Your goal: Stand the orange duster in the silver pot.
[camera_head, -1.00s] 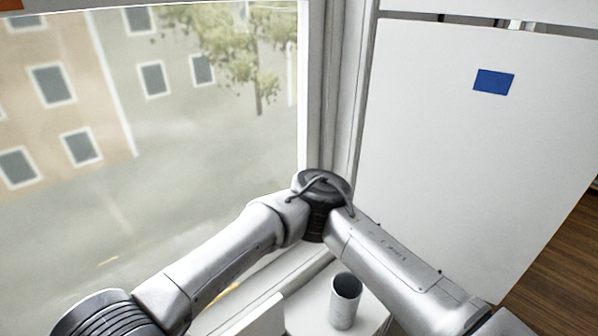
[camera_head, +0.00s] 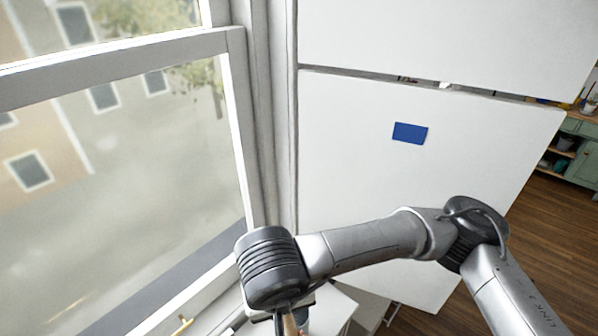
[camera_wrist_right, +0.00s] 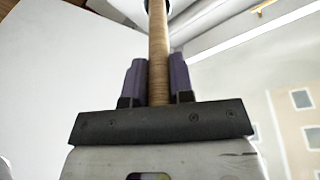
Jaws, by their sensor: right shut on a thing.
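My right gripper (camera_wrist_right: 158,82) is shut on a light wooden handle, which I take to be the duster's (camera_wrist_right: 158,45). The handle runs away from the fingers to the top of the wrist view. A pale round rim shows there around its far end; I cannot tell whether the handle is inside it. In the head view, my right gripper (camera_head: 284,312) points down at the bottom edge, with a bit of the handle below. The silver pot (camera_head: 302,318) shows only as a sliver beside it, mostly hidden. No orange part shows. My left gripper is out of view.
A white surface (camera_head: 335,305) lies under the gripper. A window (camera_head: 130,170) with a white frame stands to the left. A large white panel with a blue patch (camera_head: 410,132) stands behind the arm. Wooden floor (camera_head: 545,230) is open at the right.

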